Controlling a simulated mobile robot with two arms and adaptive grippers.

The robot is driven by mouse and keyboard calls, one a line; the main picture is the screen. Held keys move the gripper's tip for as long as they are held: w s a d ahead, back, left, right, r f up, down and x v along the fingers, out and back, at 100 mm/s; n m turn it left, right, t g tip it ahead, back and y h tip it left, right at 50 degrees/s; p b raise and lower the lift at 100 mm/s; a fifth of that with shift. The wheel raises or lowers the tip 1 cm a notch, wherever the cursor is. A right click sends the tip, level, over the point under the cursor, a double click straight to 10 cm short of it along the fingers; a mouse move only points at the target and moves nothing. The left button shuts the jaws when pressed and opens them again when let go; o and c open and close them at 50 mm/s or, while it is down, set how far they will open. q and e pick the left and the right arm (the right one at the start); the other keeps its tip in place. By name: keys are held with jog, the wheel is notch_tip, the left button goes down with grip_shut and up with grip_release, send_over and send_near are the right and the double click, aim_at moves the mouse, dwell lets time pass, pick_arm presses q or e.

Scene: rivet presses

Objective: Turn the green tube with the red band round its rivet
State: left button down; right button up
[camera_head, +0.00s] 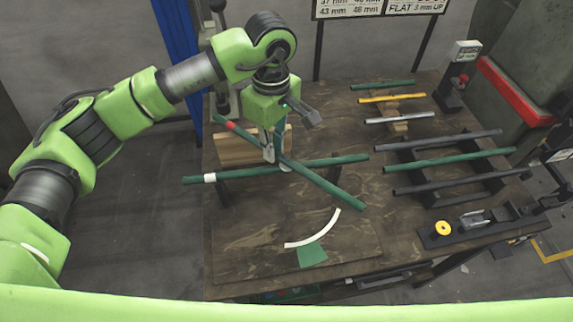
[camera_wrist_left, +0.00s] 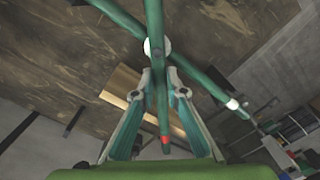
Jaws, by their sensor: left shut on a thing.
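The green tube with the red band (camera_head: 325,186) runs from upper left to lower right. It crosses the green tube with the white band (camera_head: 330,163) at the rivet, whose pale round head (camera_wrist_left: 157,47) shows in the left wrist view. My left gripper (camera_head: 270,155) is shut on the red-banded tube, between its red band (camera_head: 231,126) and the crossing. In the left wrist view the tube passes between the fingers (camera_wrist_left: 158,80), with the red band (camera_wrist_left: 165,141) nearer the palm. The white band (camera_wrist_left: 232,104) is at the right there. My right gripper is out of view.
A white arc (camera_head: 318,233) and a green patch (camera_head: 312,255) mark the bench top (camera_head: 250,230). The red-banded tube's lower end lies right of the arc's upper end. A wooden block (camera_head: 235,150) stands behind the crossing. Several other tubes lie on racks (camera_head: 430,175) at right.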

pick_arm(q)
jog(key=shift+w, duration=0.1)
dwell(0.3)
jog(key=shift+w+d+m+b, duration=0.1)
jog(key=shift+d+m+b, duration=0.05)
jog(key=shift+m+b, duration=0.6)
jog(key=shift+w+d+m+b, duration=0.1)
jog(key=shift+m+b, duration=0.25)
jog(key=shift+m, duration=0.1)
jog(key=shift+r, duration=0.1)
jog(key=shift+w+d+m+b, duration=0.25)
jog(key=shift+m+b, duration=0.6)
jog(key=shift+m, duration=0.15)
